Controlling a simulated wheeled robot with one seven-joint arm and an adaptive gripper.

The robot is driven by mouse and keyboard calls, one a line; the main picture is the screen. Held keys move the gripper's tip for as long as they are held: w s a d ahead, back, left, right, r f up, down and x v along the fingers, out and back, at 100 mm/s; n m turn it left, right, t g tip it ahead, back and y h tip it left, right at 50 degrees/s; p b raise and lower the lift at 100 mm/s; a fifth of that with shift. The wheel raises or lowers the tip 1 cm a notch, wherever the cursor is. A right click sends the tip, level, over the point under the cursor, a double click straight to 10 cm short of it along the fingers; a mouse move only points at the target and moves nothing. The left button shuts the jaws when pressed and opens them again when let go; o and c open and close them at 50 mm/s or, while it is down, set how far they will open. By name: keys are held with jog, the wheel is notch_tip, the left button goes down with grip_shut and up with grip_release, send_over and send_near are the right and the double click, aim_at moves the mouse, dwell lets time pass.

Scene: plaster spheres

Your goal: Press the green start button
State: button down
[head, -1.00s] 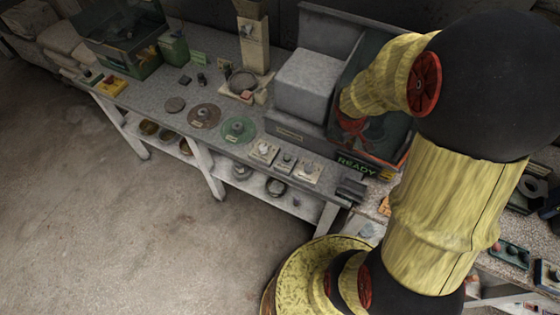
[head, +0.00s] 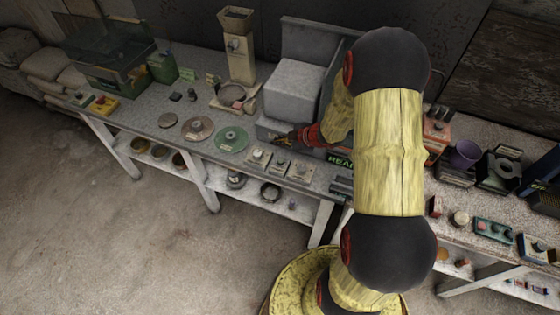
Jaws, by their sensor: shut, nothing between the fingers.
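My gripper (head: 280,139), with a red body and dark fingers, shows in the head view beside the grey machine, above the bench near the white plates with knobs. Its fingers point left and are shut and empty. I cannot make out for sure which thing is the green start button. A small green block (head: 82,99) lies at the bench's far left, beside a yellow box (head: 103,105). A green panel with small round parts (head: 493,229) lies on the right bench. My arm hides part of the machine and the READY sign (head: 340,160).
A green disc (head: 232,139) and a brown disc (head: 197,129) lie on the bench left of my gripper. White plates with knobs (head: 258,158) line the front edge. A hopper stand (head: 238,55) rises behind.

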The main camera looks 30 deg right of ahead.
jog(key=shift+f, duration=0.15)
jog(key=b, duration=0.8)
send_over(280, 162)
notch_tip(280, 162, down, 8)
jog(key=shift+w+r, duration=0.1)
jog(key=shift+r, duration=0.15)
jog(key=shift+f, duration=0.55)
jog(key=shift+f, duration=0.1)
dwell(0.5)
jog(key=shift+f, duration=0.3)
